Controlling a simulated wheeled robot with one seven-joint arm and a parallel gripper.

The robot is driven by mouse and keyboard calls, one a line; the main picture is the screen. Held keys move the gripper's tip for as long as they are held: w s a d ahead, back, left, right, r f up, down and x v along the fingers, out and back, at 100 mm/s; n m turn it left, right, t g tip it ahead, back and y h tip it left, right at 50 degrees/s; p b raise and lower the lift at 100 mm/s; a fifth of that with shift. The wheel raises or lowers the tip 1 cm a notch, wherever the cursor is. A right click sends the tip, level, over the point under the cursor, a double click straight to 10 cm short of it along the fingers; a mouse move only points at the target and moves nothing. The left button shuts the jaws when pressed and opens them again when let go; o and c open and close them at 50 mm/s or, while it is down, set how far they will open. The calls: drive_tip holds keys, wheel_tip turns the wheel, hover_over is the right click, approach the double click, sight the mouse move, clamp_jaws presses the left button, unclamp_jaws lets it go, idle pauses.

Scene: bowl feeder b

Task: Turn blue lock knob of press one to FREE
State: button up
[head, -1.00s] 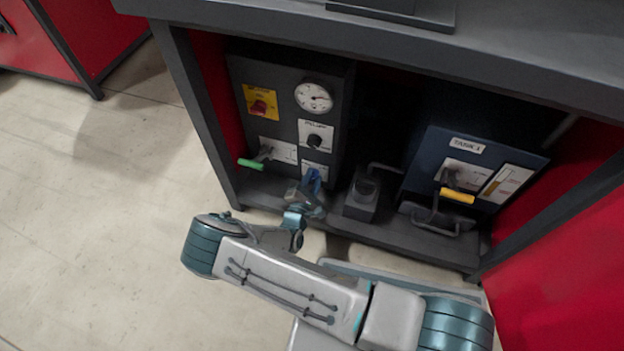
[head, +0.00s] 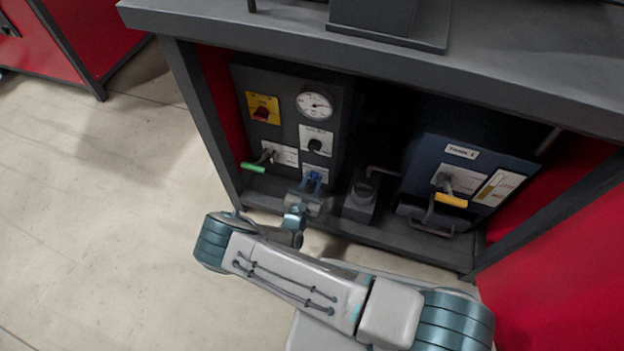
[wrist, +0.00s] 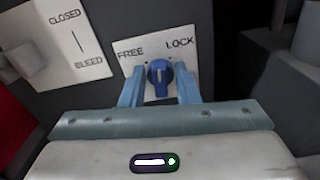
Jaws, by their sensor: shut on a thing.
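The blue lock knob (wrist: 159,77) sits on a white plate (wrist: 152,58) marked FREE at upper left and LOCK at upper right. A pale line on the knob points roughly straight up in the wrist view, between the two words. My gripper (wrist: 159,88) has one blue finger on each side of the knob and is shut on it. In the head view my gripper (head: 313,186) reaches the lower part of the dark press panel (head: 285,88). There the fingers mostly hide the knob.
A green-handled lever (head: 253,167) is left of my gripper, below a red knob on a yellow plate (head: 262,108). A gauge (head: 314,105) and black knob (head: 314,145) are above. A tank with a yellow handle (head: 451,200) stands right. The bench top (head: 380,55) overhangs.

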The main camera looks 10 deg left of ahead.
drive_tip(key=n, duration=0.5)
drive_tip(key=shift+a+n+p, duration=0.15)
drive_tip(key=shift+n+p, duration=0.15)
drive_tip(key=shift+p, duration=0.05)
drive_tip(key=n, duration=0.4)
drive_tip(key=shift+a+f+n, duration=0.1)
drive_tip(key=shift+n, duration=0.5)
drive_tip(key=o, duration=0.6)
drive_tip(key=shift+o, duration=0.2)
drive_tip(key=s+a+p, duration=0.1)
drive_tip(key=s+p, duration=0.2)
drive_tip(key=s, duration=1.1)
drive_tip(key=shift+p, duration=0.4)
